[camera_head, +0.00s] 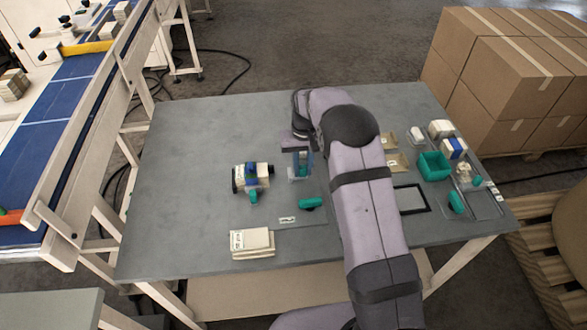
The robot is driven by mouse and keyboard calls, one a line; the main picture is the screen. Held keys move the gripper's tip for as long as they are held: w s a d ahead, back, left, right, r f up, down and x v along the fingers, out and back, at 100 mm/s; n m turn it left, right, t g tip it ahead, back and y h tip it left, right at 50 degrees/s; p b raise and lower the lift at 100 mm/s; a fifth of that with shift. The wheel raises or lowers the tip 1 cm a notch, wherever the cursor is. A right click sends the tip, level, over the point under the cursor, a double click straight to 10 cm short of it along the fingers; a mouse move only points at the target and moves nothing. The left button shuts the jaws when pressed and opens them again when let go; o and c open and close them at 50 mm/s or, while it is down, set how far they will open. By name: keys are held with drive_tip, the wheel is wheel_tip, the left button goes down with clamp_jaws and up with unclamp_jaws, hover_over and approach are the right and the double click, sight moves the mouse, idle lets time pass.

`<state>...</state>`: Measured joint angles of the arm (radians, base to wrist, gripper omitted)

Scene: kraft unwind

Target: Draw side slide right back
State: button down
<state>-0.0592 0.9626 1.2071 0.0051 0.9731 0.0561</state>
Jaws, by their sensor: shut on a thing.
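My gripper (300,174) points down over the grey table, just right of a small white, blue and black device (252,177) with a teal knob at its front. The gripper is shut on a small pale part with some teal on it, mostly hidden between the fingers. I cannot tell for sure that this part is the side slide, nor how far it is drawn. A teal handle (310,203) lies in front of the gripper on a thin grey plate (285,221) with a white label.
A stack of cream pads (252,243) lies at the table's front. Right of my arm are a teal bin (434,166), a black-framed panel (411,199), tan trays (398,162) and small parts. The table's left side is clear. A blue conveyor (62,120) stands left, cartons (505,75) right.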

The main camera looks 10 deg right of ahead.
sight(304, 167)
drive_tip(key=shift+w+d+r, duration=0.1)
drive_tip(key=shift+d, duration=0.15)
drive_tip(key=c, duration=1.8)
unclamp_jaws()
drive_tip(key=shift+d, duration=0.1)
drive_tip(key=shift+c, duration=0.2)
drive_tip(key=shift+r, duration=0.35)
drive_tip(key=shift+r+b, duration=1.15)
drive_tip(key=shift+r, duration=2.15)
